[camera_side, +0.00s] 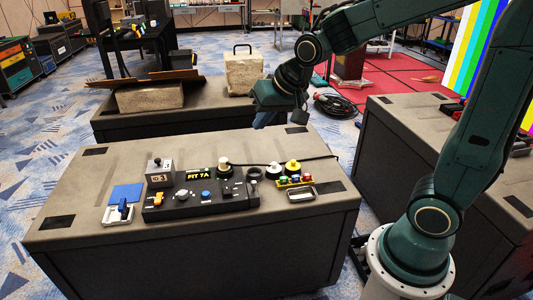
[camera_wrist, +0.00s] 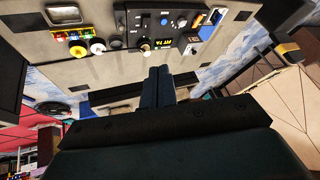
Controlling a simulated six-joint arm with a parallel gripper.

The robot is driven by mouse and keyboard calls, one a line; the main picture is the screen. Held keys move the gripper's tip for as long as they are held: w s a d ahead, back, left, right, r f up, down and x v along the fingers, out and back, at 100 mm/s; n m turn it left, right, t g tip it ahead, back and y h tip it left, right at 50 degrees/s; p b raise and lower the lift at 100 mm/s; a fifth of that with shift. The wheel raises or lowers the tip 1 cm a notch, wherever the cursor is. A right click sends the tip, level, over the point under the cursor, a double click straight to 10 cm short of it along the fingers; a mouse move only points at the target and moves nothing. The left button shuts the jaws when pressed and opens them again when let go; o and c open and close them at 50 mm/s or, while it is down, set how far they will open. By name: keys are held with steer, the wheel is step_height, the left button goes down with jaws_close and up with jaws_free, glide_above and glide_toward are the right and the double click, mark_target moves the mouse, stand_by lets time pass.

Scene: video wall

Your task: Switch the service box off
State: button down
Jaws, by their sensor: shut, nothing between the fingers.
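No label reading "service box" is legible, so I cannot tell for sure which unit it is. A small grey box (camera_side: 159,174) with a dark knob or switch on top and a dark label stands at the back left of the black control panel (camera_side: 180,211). My gripper (camera_wrist: 158,72) is shut and empty. In the side view it is above the table's back edge, apart from all units, its fingertips unclear.
Right of the panel are round buttons (camera_side: 292,167), a strip of coloured buttons (camera_side: 295,181) and a dark ring (camera_side: 255,173). A blue pad (camera_side: 126,193) lies at the left. A cable crosses the back right. The table's front (camera_side: 200,238) is clear.

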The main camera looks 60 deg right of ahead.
steer(key=w+d+f+m, duration=0.2)
steer(key=w+f+m, duration=0.1)
steer(key=w+f, duration=0.55)
steer(key=m+t, duration=0.1)
steer(key=m, duration=0.2)
glide_above(229, 193)
steer(key=d, duration=0.1)
step_height(229, 193, down, 10)
steer(key=r, duration=0.1)
steer(key=shift+x, duration=0.95)
steer(key=shift+s+f, duration=0.15)
steer(key=shift+f, duration=0.1)
steer(key=shift+s+a+f, duration=0.15)
steer(key=shift+f, duration=1.25)
steer(key=shift+s+a+f, duration=0.15)
steer(key=shift+f, duration=1.25)
steer(key=shift+s+a+f, duration=0.1)
steer(key=shift+s+f, duration=0.1)
steer(key=shift+f, duration=1.2)
steer(key=shift+a+f, duration=0.1)
steer(key=shift+f, duration=0.65)
steer(key=shift+r, duration=0.15)
steer(key=shift+r, duration=0.6)
